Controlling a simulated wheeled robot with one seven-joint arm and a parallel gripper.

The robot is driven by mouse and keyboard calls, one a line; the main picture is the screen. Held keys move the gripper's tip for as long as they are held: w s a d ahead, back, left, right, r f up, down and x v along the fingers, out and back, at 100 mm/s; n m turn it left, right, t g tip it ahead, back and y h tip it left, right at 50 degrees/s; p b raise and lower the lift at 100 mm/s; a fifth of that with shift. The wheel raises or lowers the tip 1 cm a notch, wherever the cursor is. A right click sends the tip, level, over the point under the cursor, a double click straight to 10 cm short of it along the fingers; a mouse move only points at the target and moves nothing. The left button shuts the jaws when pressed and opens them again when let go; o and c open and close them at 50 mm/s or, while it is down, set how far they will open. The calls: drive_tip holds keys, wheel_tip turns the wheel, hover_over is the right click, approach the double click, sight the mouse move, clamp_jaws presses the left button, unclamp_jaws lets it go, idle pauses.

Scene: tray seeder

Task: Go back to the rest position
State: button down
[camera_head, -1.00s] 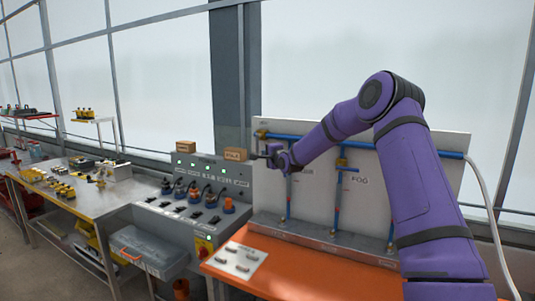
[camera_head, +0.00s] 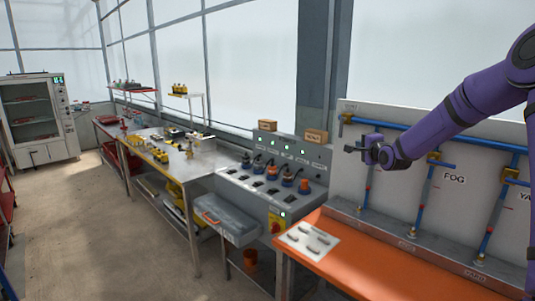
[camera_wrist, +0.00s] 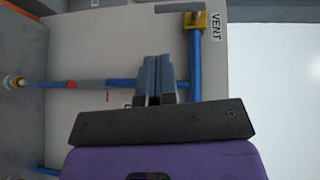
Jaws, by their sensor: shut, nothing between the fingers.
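My gripper (camera_head: 352,149) is at the end of my purple arm, raised in front of the white pipe panel (camera_head: 345,185) at the right of the head view. Its fingers point left and hold nothing. In the wrist view my gripper (camera_wrist: 154,62) shows its two grey fingers close together, with the panel and its blue pipes behind them. A yellow valve (camera_wrist: 195,20) beside a "VENT" label lies just beyond the fingertips in that view. I cannot tell whether the fingers touch the panel.
An orange bench (camera_head: 335,268) stands below the panel and carries a white plate (camera_head: 309,240) of small grey pieces. A white cabinet (camera_head: 65,110) stands far left. The floor (camera_head: 100,220) at left is clear.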

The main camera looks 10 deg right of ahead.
drive_tip(key=s+a+r+n+g+h, duration=0.1)
drive_tip(key=s+a+r+n+g, duration=0.15)
drive_tip(key=s, duration=0.55)
drive_tip(key=s+a+r+n+g+h, duration=0.15)
drive_tip(key=s+a+r+n, duration=0.25)
drive_tip(key=s, duration=0.4)
drive_tip(key=s+a+r+n+g, duration=0.3)
drive_tip(key=s+a, duration=0.1)
drive_tip(key=s, duration=0.4)
drive_tip(key=s+a+f+n+g+y, duration=0.1)
drive_tip(key=s+n+g, duration=0.3)
drive_tip(key=s, duration=2.5)
drive_tip(key=a+n, duration=0.1)
drive_tip(key=n, duration=0.1)
drive_tip(key=shift+s+f+n+g, duration=0.25)
drive_tip(key=shift+s+n+g, duration=0.05)
drive_tip(key=shift+n+g, duration=0.1)
